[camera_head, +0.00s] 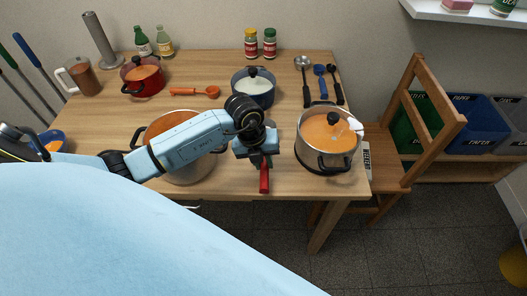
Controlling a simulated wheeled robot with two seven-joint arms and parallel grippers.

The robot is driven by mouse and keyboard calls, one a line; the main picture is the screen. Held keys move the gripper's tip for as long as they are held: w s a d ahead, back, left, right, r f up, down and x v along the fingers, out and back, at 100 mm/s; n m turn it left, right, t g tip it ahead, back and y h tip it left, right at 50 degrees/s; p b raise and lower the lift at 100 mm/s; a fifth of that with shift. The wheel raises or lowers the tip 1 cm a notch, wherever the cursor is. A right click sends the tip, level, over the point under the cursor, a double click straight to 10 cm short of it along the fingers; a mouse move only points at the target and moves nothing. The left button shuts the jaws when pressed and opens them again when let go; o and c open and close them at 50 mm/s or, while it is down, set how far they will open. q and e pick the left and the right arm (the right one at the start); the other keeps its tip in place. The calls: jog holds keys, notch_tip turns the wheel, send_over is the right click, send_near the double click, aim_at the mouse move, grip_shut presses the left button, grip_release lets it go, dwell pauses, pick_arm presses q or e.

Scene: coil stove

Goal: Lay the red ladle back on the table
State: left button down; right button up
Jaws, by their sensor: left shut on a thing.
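My left gripper (262,156) is over the front of the wooden table (230,192), between the two large pots, and is shut on the red ladle (264,180). The ladle's red handle shows below the jaws, pointing towards the table's front edge. The rest of the ladle is hidden by the gripper, and I cannot tell whether it touches the tabletop. My right gripper is not in view.
A lidded steel pot (313,153) stands right of the gripper and a large pot (157,128) is partly behind my left arm. A wooden chair (385,165) stands right.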

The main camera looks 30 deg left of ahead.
pick_arm(q)
jog(key=shift+w+a, duration=0.35)
jog(key=shift+w, duration=0.3)
jog(key=shift+w+a, duration=0.35)
jog(key=shift+w, duration=0.25)
jog(key=shift+w+a, duration=0.3)
jog(key=shift+w, duration=0.25)
jog(key=shift+w+a+f+b, duration=0.1)
jog(key=shift+f+b, duration=0.1)
jog(key=shift+f, duration=0.15)
jog(key=shift+w+a+f+b, duration=0.1)
jog(key=shift+f+b, duration=0.1)
jog(key=shift+f, duration=0.15)
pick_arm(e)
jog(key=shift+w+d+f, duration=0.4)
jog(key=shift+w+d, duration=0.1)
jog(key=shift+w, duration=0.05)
pick_arm(q)
jog(key=shift+f, duration=0.1)
jog(key=c, duration=1.3)
grip_release()
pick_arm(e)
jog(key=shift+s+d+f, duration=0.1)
pick_arm(q)
jog(key=shift+o, duration=0.2)
